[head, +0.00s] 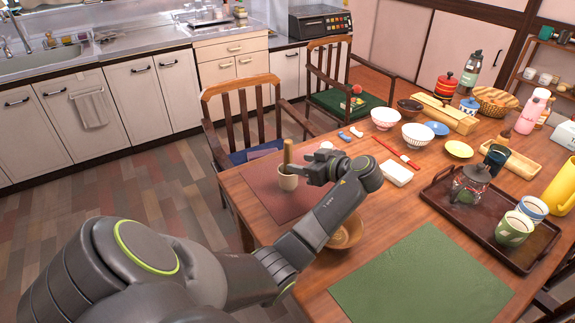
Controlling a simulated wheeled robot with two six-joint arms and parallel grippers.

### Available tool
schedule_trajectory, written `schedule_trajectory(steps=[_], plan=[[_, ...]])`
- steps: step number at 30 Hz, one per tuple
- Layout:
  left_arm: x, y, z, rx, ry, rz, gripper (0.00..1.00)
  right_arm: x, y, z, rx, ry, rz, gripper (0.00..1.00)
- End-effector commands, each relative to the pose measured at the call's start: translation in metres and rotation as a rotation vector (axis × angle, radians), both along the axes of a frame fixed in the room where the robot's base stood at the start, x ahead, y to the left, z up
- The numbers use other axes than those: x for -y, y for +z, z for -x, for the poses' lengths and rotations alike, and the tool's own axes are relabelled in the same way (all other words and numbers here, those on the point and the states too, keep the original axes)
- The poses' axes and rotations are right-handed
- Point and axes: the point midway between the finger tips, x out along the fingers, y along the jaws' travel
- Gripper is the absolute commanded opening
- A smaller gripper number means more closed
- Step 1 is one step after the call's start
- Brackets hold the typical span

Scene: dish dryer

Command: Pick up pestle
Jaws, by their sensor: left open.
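The mortar is on a brown-red placemat (262,190) at the left end of the wooden table. My left gripper (301,168) is open, just right of the pestle at about the height of the mortar's rim, with its fingers pointing left toward it. I cannot tell whether a finger touches the pestle. The pestle's lower end is hidden in the mortar. My right gripper is not in view.
A wooden bowl (346,235) lies partly hidden under my left arm. A green placemat (420,283) is bare in front. A dark tray (447,205) with a teapot (470,184) and cups stands right. Chairs (242,110) line the far side.

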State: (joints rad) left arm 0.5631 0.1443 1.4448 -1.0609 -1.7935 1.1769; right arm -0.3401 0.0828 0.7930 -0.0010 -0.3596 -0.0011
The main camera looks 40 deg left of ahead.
Motion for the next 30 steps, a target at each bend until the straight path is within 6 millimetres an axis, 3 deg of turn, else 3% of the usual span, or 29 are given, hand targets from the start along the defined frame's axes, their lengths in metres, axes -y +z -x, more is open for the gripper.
schedule_trajectory(steps=[3,11,19,29,30], plan=[[-0.020,-0.008,-0.001,-0.002,0.001,-0.002,0.49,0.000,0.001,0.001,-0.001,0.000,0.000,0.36],[-0.038,-0.014,-0.002,0.000,0.001,-0.001,0.49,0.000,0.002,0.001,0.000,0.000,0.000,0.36],[-0.074,-0.028,-0.006,-0.001,0.000,-0.002,0.49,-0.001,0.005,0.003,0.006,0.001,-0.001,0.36],[-0.082,-0.032,-0.006,0.000,-0.001,0.001,0.49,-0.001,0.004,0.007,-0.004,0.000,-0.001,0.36],[-0.081,-0.032,-0.006,0.000,-0.001,0.001,0.46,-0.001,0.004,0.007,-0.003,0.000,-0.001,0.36]])
